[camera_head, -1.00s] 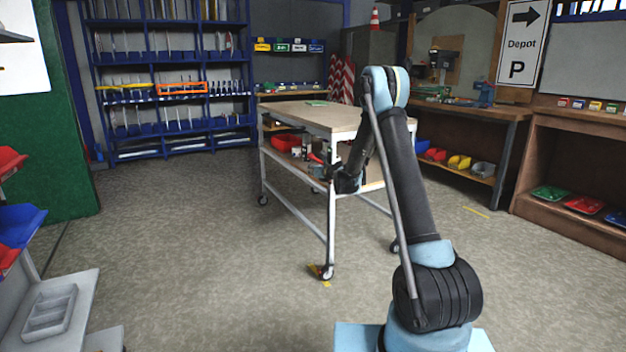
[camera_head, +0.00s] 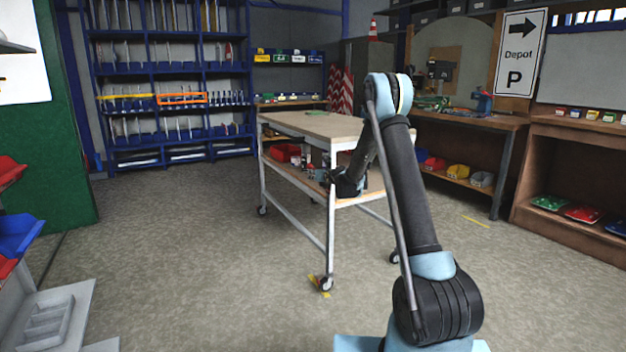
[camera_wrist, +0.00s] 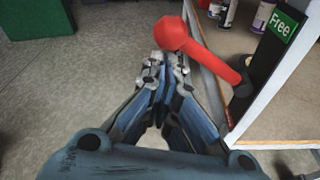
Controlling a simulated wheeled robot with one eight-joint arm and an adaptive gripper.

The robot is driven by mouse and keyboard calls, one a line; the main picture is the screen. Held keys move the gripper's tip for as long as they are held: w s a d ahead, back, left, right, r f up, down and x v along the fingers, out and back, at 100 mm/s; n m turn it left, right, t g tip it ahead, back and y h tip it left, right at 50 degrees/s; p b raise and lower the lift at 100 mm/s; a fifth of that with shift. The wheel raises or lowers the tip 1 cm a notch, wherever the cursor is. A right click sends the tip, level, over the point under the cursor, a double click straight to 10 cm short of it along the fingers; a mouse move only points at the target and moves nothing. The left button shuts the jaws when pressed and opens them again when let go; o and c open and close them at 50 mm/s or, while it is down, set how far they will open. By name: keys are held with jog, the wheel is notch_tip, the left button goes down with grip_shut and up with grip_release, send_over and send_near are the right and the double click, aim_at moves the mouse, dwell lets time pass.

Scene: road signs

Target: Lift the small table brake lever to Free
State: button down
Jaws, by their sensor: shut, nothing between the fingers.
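The brake lever (camera_wrist: 212,60) is red with a ball knob and shows in the wrist view. Its arm runs from a dark mount on the table's edge out to the knob (camera_wrist: 172,33) at upper left. A green "Free" label (camera_wrist: 283,27) sits above the mount. My gripper (camera_wrist: 165,62) is shut and empty, its fingertips just below the knob in the picture; I cannot tell whether they touch it. In the head view my gripper (camera_head: 328,176) is beside the near leg of the small table (camera_head: 312,122). The lever is not clear there.
The table stands on castors (camera_head: 325,284) and has a lower shelf with a red bin (camera_head: 286,152) and small items. A workbench (camera_head: 470,122) stands to the right, blue shelving (camera_head: 170,75) behind. The floor left of the table is clear.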

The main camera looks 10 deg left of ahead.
jog(key=s+d+f, duration=0.1)
jog(key=s+d, duration=0.5)
jog(key=s, duration=0.3)
jog(key=shift+s+f, duration=0.15)
jog(key=shift+s, duration=0.2)
jog(key=shift+d, duration=0.1)
